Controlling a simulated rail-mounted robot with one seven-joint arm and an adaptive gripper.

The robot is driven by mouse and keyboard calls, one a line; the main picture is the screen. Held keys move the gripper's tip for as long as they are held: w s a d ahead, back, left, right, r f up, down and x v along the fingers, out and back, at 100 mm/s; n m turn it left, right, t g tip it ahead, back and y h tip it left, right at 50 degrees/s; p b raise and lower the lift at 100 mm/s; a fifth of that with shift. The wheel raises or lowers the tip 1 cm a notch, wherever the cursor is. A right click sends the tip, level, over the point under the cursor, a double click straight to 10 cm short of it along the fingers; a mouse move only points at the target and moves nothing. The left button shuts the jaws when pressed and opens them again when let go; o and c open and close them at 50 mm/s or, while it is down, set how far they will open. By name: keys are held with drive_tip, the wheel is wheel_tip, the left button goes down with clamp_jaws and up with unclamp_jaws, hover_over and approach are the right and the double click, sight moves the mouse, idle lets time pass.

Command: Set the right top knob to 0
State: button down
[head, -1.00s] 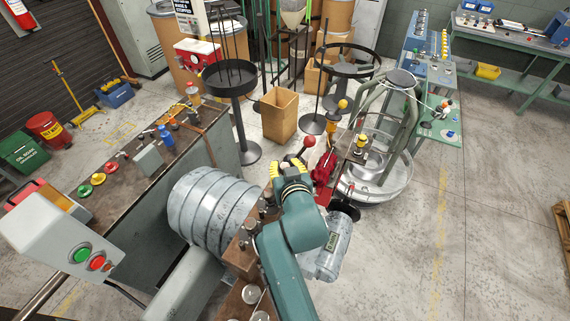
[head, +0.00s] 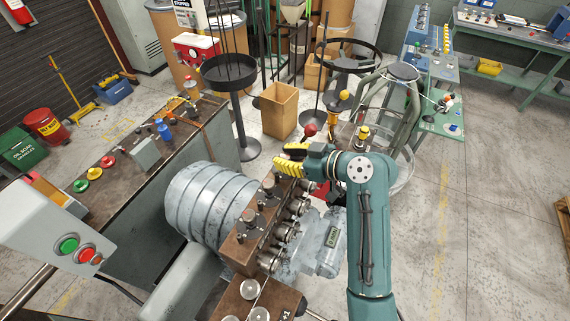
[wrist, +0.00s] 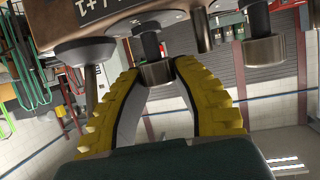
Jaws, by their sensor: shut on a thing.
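The brown block (head: 240,250) of the coiler carries several metal knobs on top, such as one at its near end (head: 249,217) and one farther back (head: 268,182). My gripper (head: 284,169), with yellow ridged fingers, is at the far end of this block. In the wrist view my gripper (wrist: 158,74) is shut on a short metal knob (wrist: 156,74) on a dark stem below the brown block. The head view hides the held knob behind the fingers. I cannot read any knob setting.
A red-ball lever (head: 310,130) stands just behind my gripper. Several metal rollers (head: 286,231) line the block's right side, and a large grey drum (head: 205,207) is on its left. In the wrist view, another metal knob (wrist: 263,50) is to the right. Open floor lies right of the machine.

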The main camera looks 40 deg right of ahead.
drive_tip(key=shift+f+n+g+y+b, duration=0.2)
drive_tip(key=shift+n+g+y+b, duration=0.3)
drive_tip(key=shift+n+y+b, duration=0.75)
drive_tip(key=c, duration=0.8)
unclamp_jaws()
drive_tip(key=shift+r, duration=0.1)
drive_tip(key=shift+y, duration=0.25)
drive_tip(key=v, duration=1.2)
